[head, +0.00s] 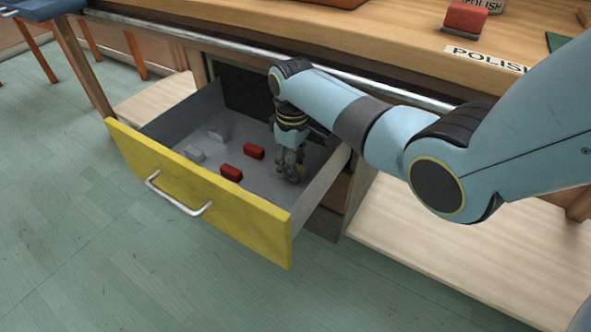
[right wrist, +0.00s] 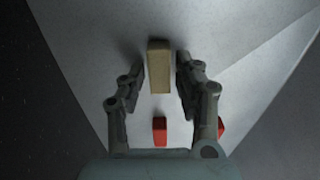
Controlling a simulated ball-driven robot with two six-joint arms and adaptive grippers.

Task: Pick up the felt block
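A tan block (right wrist: 159,66), which may be the felt block, lies on the drawer floor in the right wrist view. My right gripper (right wrist: 161,72) is open, with one fingertip on each side of the block and a narrow gap showing on both sides. In the head view my right gripper (head: 290,172) points down inside the open drawer, near its right wall, and hides the tan block. My left gripper is not in view.
The yellow-fronted drawer (head: 245,218) has grey walls around my right gripper. Two red blocks (head: 254,151) (head: 231,173) and pale grey blocks (head: 195,154) lie to its left. Above is a wooden worktop (head: 330,30) with a metal rail (head: 240,48) and a red block (head: 465,17).

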